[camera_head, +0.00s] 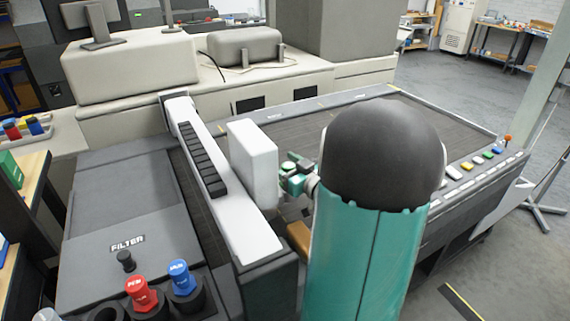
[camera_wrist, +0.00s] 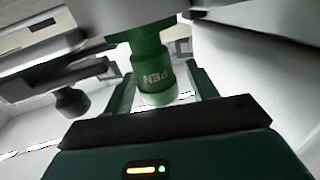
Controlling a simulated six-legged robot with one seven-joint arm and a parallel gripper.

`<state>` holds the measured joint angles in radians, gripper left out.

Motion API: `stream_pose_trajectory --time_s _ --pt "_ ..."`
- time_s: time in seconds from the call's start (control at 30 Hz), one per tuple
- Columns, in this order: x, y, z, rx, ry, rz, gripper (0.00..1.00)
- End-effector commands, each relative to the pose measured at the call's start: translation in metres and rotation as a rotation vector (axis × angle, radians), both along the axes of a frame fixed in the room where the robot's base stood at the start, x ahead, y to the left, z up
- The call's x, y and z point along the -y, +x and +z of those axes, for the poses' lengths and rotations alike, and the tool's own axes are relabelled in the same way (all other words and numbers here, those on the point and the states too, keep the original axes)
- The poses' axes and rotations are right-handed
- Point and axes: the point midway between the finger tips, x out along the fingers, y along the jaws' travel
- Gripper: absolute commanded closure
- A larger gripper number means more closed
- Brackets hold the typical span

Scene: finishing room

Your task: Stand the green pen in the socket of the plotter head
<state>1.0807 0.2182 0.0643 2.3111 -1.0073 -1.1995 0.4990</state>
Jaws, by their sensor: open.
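The green pen (camera_wrist: 150,60) is between the open fingers of my gripper (camera_wrist: 162,80) in the wrist view, its lettering upside down. Its far end meets a grey part (camera_wrist: 150,12) at the top edge; that looks like the socket, but how deep the pen sits is hidden. In the head view the pen's green top (camera_head: 288,166) shows beside the white plotter head (camera_head: 254,162), with my gripper (camera_head: 293,181) around it, partly hidden by my arm. The fingers stand on both sides of the pen.
The gantry beam (camera_head: 215,185) lies left of the head. Red (camera_head: 140,292) and blue (camera_head: 181,278) knobbed pieces stand in dark holders at the front left. The dark plotter bed (camera_head: 310,120) is clear at the back. Coloured buttons (camera_head: 468,166) line its right edge.

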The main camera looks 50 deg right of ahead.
Motion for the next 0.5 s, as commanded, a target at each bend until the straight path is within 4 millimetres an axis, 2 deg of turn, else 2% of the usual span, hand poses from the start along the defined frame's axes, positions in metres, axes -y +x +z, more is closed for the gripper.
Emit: stream_pose_trajectory --time_s 0.17,0.27,0.5 --pt "0.0 -0.005 0.0 0.0 0.0 -0.001 0.42" --pt "-0.001 -0.017 0.0 0.0 -0.001 -0.003 0.42" --pt "-0.007 -0.067 0.0 0.0 -0.001 -0.004 0.42"
